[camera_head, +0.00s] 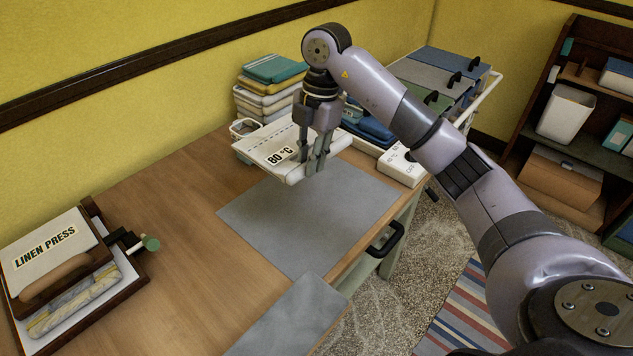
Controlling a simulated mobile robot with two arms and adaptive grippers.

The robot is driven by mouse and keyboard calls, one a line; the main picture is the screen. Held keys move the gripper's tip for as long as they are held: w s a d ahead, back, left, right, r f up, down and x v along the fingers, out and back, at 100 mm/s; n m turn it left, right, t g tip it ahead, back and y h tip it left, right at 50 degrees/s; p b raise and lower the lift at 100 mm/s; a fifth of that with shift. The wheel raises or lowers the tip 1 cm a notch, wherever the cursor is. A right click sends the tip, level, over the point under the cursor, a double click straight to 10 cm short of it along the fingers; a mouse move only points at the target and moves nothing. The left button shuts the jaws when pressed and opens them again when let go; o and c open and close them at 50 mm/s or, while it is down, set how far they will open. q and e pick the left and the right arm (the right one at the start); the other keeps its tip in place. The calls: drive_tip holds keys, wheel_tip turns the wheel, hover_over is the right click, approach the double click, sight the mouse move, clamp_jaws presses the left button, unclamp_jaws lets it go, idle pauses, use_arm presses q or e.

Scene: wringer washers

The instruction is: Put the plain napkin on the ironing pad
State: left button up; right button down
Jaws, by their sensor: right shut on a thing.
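My right gripper (318,165) points down at the far end of the wooden table, with its fingers shut at the front right of a white ironing pad (260,149) marked "80 °C". White material, which I take for the plain napkin (336,146), shows at the fingers over the pad's right part. The fingers hide part of it, and white on white makes its outline hard to tell. I cannot tell whether it touches the pad. My left gripper is not in view.
A grey mat (315,215) lies flat and bare in front of the pad, and a grey sheet (290,318) nearer. The linen press (75,265) stands at the left. Folded cloths (270,88) are stacked behind the pad. A white box (402,165) stands at the right edge.

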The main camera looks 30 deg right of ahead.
drive_tip(key=shift+w+f, duration=0.15)
drive_tip(key=shift+f, duration=0.05)
drive_tip(key=f+p, duration=0.1)
drive_tip(key=f, duration=1.3)
drive_tip(key=shift+s+f, duration=0.1)
drive_tip(key=shift+s, duration=0.1)
drive_tip(key=shift+a+f, duration=0.1)
drive_tip(key=shift+f, duration=0.4)
wheel_tip(320, 180, down, 3)
drive_tip(key=shift+f+p, duration=0.2)
drive_tip(key=shift+p, duration=0.2)
drive_tip(key=shift+f, duration=0.35)
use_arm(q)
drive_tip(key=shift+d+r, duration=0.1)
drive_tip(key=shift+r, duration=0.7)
